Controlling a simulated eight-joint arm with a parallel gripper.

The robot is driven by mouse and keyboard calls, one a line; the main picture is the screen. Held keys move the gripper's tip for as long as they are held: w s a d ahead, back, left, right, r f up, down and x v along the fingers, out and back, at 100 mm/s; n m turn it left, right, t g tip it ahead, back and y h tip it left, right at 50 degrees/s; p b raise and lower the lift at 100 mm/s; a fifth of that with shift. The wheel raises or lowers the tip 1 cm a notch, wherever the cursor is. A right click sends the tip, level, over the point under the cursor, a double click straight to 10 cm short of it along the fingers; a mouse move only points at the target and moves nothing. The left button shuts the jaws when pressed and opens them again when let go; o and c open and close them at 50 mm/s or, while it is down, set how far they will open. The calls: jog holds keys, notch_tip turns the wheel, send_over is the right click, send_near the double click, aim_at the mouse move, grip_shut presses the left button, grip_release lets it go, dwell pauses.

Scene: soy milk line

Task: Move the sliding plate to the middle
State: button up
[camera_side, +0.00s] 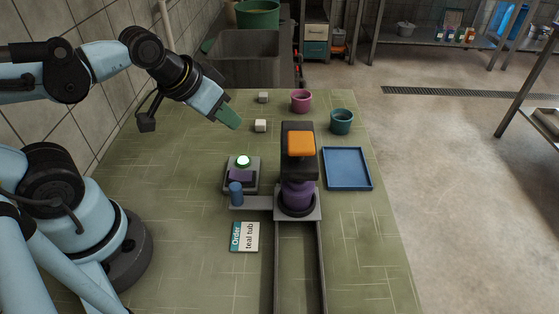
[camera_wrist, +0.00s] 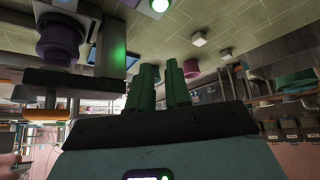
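The sliding plate (camera_side: 311,214) is a grey square at the far end of the rails (camera_side: 278,265) that show. A dark ring and a purple round body (camera_side: 298,191) are on or over it, below a black block with an orange top (camera_side: 300,144). A flat grey arm (camera_side: 258,202) reaches left from the plate to an upright blue knob (camera_side: 236,194). My gripper (camera_side: 232,119) is in the air, up and left of the plate, apart from it. In the wrist view its green fingers (camera_wrist: 164,85) are close together with a narrow gap and nothing visible between them.
Left of the plate is a grey box with a lit green button (camera_side: 243,161). A card (camera_side: 244,237) reads "Order teal tub". A blue tray (camera_side: 347,168), a teal tub (camera_side: 341,120), a pink tub (camera_side: 301,100) and two pale cubes (camera_side: 260,125) are on the green table.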

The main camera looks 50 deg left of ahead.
aim_at(235, 187)
jog(key=o, duration=0.5)
jog(key=d, duration=0.1)
jog(key=s+d+g, duration=0.1)
jog(key=d+n+g, duration=0.1)
jog(key=shift+s+d+r, duration=0.2)
jog(key=shift+d+r, duration=0.1)
jog(key=shift+d, duration=0.1)
jog(key=shift+c, duration=0.2)
jog(key=shift+o, duration=0.5)
jog(key=s+d+n+g, duration=0.1)
jog(key=d+g, duration=0.1)
jog(key=s+d+r+n+g, duration=0.1)
jog(key=s+d+g, duration=0.1)
jog(key=shift+s+r, duration=0.1)
jog(key=shift+r, duration=0.1)
jog(key=shift+g, duration=0.4)
jog(key=shift+s+d+f, duration=0.1)
jog(key=shift+s+f, duration=0.05)
jog(key=shift+f, duration=1.8)
jog(key=shift+s+d+f, duration=0.1)
jog(key=shift+f, duration=1.85)
jog(key=shift+s+d+f, duration=0.1)
jog(key=shift+s+f, duration=0.05)
jog(key=shift+f, duration=1.8)
jog(key=shift+c, duration=0.3)
grip_shut()
